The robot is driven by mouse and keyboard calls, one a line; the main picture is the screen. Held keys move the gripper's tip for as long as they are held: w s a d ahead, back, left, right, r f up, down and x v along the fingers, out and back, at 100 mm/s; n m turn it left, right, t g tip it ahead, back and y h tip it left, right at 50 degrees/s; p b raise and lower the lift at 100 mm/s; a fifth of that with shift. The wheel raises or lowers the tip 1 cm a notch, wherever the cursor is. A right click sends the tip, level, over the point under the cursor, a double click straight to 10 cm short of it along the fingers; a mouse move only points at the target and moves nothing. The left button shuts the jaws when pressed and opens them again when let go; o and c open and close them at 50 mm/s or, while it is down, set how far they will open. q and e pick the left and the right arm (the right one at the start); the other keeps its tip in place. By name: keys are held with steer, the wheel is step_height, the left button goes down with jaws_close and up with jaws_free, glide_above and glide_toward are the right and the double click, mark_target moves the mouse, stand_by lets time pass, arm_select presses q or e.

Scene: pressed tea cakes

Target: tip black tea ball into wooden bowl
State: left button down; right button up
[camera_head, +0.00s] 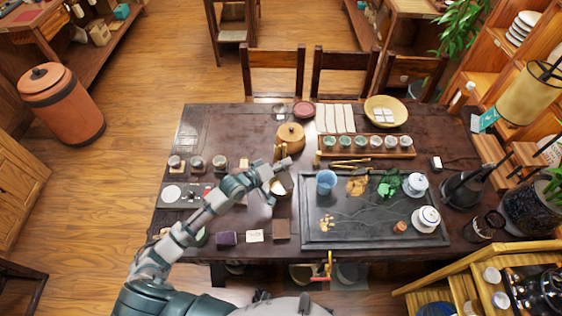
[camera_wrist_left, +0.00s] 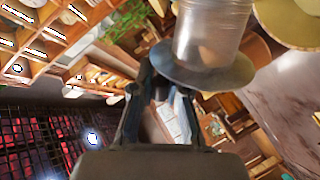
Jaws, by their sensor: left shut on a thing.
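My left gripper (camera_head: 281,174) is over the middle of the dark table. In the left wrist view (camera_wrist_left: 160,95) its fingers are shut on a pale, translucent cup-like vessel (camera_wrist_left: 212,35) with a wide grey flange. A pale part of the vessel (camera_head: 284,185) shows beside the fingers in the head view. A round tan wooden vessel (camera_head: 290,135) stands just beyond the gripper, with a small dark spot at its centre. I cannot tell whether that is a lid knob or contents. I cannot make out the black tea ball. My right gripper is not in view.
A dark tea tray (camera_head: 340,232) lies to the right with a blue cup (camera_head: 326,182) and white lidded pots. A wooden rack (camera_head: 365,153) of small cups and a yellow bowl (camera_head: 386,111) are behind it. Small packets (camera_head: 255,236) lie near the front edge.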

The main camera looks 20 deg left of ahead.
arm_select(q)
steer(key=shift+s+d+r+m+t, duration=0.35)
steer(key=shift+m+t, duration=0.05)
steer(key=shift+m, duration=0.3)
steer(key=shift+s+d+r+m+y, duration=0.1)
steer(key=shift+s+r+m+y, duration=0.05)
steer(key=shift+r+m+y, duration=0.2)
steer(key=shift+s+d+r+m+t, duration=0.15)
steer(key=shift+m+t, duration=0.1)
steer(key=shift+m, duration=0.2)
steer(key=shift+d+r+m+t, duration=0.15)
steer(key=shift+m+t, duration=0.1)
steer(key=shift+m, duration=0.15)
steer(key=shift+s+d+r+m+p, duration=0.25)
steer(key=shift+m+p, duration=0.2)
steer(key=shift+m, duration=0.25)
steer(key=m+t, duration=0.1)
steer(key=s+d+r+m, duration=0.1)
steer(key=m, duration=0.1)
steer(key=shift+m+t, duration=0.3)
steer(key=shift+t, duration=0.1)
steer(key=shift+r+m+b, duration=0.1)
steer(key=shift+m+b, duration=0.2)
steer(key=shift+m, duration=0.1)
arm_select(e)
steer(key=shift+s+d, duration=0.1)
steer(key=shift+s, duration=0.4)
